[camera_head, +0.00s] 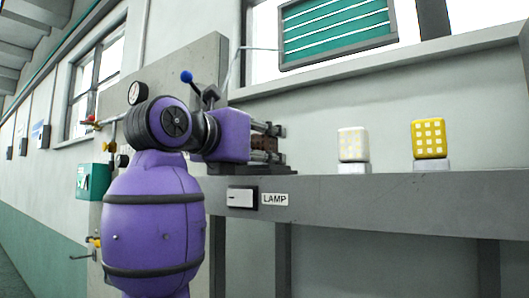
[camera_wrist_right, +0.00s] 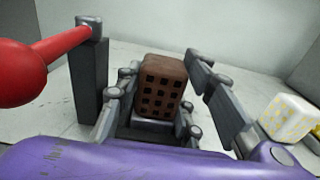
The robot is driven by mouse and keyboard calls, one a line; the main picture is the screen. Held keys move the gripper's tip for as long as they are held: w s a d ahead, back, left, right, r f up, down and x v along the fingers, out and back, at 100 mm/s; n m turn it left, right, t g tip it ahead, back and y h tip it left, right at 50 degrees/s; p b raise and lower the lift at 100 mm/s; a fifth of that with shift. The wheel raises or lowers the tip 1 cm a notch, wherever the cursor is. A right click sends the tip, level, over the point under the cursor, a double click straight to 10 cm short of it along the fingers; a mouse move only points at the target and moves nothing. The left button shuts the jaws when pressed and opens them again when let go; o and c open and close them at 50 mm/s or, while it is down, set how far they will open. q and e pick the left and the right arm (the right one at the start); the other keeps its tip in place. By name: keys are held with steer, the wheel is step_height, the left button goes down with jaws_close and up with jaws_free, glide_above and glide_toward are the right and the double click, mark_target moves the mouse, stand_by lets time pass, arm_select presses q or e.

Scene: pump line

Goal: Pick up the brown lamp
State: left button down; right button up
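The brown lamp (camera_wrist_right: 163,86), a block with a grid of dark square holes, stands upright on a small grey base in the right wrist view. In the head view only a small part of the brown lamp (camera_head: 264,144) shows between the fingers. My right gripper (camera_head: 270,145) reaches over the grey shelf. In the right wrist view its fingers stand apart on either side of the lamp, with visible gaps, so it looks open around the lamp. My left gripper is not in view.
On the grey shelf (camera_head: 400,190), a white lamp (camera_head: 353,143) and a yellow lamp (camera_head: 430,138) stand to the right on grey bases. A blue-knobbed lever (camera_head: 187,77) rises behind my arm. A red-knobbed lever (camera_wrist_right: 25,72) is close on the left in the wrist view. A LAMP label (camera_head: 275,199) marks the shelf front.

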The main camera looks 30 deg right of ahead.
steer(key=c, duration=0.4)
steer(key=shift+c, duration=0.2)
steer(key=shift+r, duration=0.1)
